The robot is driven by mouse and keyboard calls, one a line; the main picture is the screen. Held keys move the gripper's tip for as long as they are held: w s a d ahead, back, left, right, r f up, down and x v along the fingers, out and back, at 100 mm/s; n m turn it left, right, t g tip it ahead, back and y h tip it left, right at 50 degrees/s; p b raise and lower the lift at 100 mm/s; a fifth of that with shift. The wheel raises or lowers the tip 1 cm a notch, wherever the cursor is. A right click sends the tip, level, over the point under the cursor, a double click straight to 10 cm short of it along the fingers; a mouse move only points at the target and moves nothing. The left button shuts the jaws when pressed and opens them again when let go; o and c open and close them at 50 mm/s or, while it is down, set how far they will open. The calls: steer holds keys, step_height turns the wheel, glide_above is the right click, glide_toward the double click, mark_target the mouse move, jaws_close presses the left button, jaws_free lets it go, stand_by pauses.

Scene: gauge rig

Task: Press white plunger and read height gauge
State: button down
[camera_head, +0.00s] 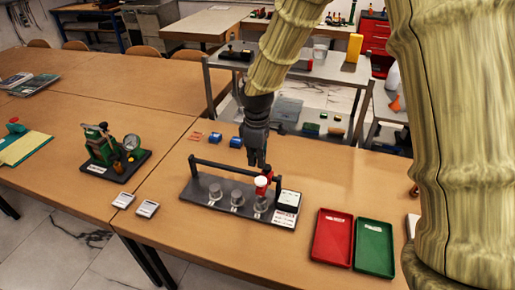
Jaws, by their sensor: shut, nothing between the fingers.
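The gauge rig (190,194) is a dark base on the wooden table, with a black bar raised along its back and grey round stations along it. The white plunger (261,181) stands at the rig's right part, with a small red part just behind it. A white gauge box or display (288,199) with a label stands at the rig's right end; its reading is too small to make out. My gripper (257,161) is shut and empty, pointing down just above and behind the white plunger. I cannot tell whether it touches anything.
A red tray (332,237) and a green tray (374,247) lie right of the rig. A green device with a dial (113,150) and two small grey items (135,205) are to the left. The table in front is clear.

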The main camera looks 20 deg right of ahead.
mark_target(257, 180)
steer(key=shift+f+p, duration=0.85)
steer(key=shift+f, duration=2.25)
step_height(257, 180, down, 2)
steer(key=shift+f+b, duration=0.2)
steer(key=shift+b, duration=0.2)
steer(key=shift+s, duration=0.1)
